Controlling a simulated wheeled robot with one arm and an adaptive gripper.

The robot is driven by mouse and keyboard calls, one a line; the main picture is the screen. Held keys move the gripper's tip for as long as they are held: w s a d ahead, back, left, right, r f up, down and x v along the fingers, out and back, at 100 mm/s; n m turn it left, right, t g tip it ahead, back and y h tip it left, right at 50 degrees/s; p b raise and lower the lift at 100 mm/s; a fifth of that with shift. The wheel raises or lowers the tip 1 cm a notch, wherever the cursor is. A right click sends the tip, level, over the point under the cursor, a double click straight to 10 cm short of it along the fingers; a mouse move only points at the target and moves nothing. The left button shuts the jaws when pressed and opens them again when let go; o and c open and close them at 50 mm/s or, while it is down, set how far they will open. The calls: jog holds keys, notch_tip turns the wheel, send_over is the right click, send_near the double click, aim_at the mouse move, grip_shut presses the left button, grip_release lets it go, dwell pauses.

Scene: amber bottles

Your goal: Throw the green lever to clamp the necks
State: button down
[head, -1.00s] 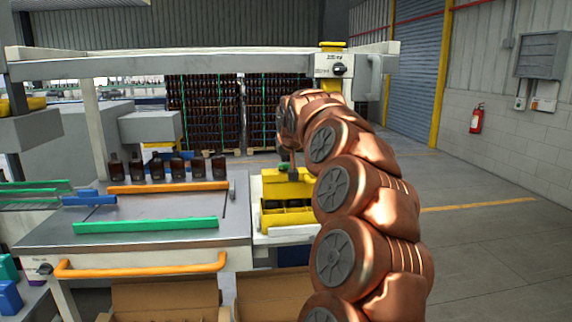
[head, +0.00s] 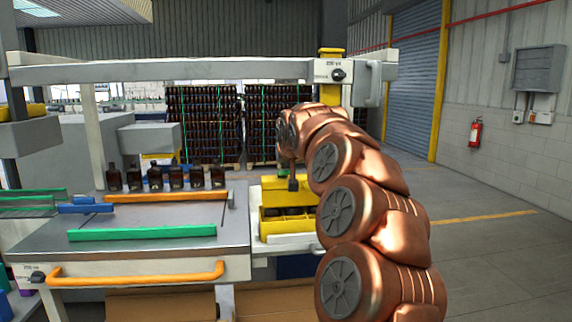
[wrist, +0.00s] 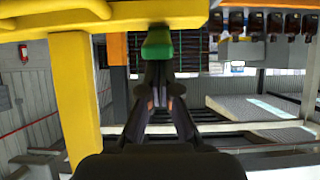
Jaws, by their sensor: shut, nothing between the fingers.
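The green lever (head: 283,173) sits on top of the yellow clamp unit (head: 270,190). In the wrist view, the green lever (wrist: 157,43) lies just beyond my fingertips, under the yellow bar (wrist: 130,14). My gripper (head: 293,184) is at the lever's right, on the near side, partly hidden by my own arm. In the wrist view my gripper (wrist: 158,72) has its dark fingers together and nothing between them. I cannot tell whether the fingertips touch the lever. Dark shapes show inside the yellow unit's lower opening, too small to make out.
A row of amber bottles (head: 175,178) stands on the grey table behind an orange rail (head: 165,196). A green rail (head: 142,232) and an orange handle (head: 135,276) are nearer. A white overhead beam (head: 200,72) spans above. Floor at right is clear.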

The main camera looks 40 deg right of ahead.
jog(key=shift+w+d+r, duration=0.1)
jog(key=shift+r, duration=0.45)
jog(key=r, duration=0.1)
jog(key=p, duration=0.1)
jog(key=w+r+p, duration=0.1)
jog(key=shift+d+r, duration=0.25)
jog(key=shift+r, duration=0.1)
jog(key=b+v, duration=0.2)
jog(key=v, duration=0.8)
jog(key=s+a+f+n+g+y+p, duration=0.1)
jog(key=s+a+f+n+g+y, duration=0.15)
jog(key=a+f, duration=0.75)
jog(key=s+a+f+n+g+y+p, duration=0.1)
jog(key=a+f+n+y, duration=0.2)
jog(key=a+f, duration=0.8)
jog(key=s+a+f+g+p, duration=0.1)
jog(key=s+a+f, duration=0.3)
jog(key=s, duration=0.5)
jog(key=s+a+f+n+g+y+p, duration=0.1)
jog(key=s+a+f+g, duration=0.3)
jog(key=s+a, duration=0.3)
jog(key=s+a+f+n+g+p, duration=0.1)
jog(key=s+a+f, duration=0.4)
jog(key=s, duration=0.5)
jog(key=shift+s+a+g, duration=0.35)
jog(key=shift+a+g, duration=0.15)
jog(key=shift+g, duration=0.25)
jog(key=shift+d+y, duration=0.1)
jog(key=shift+y, duration=0.15)
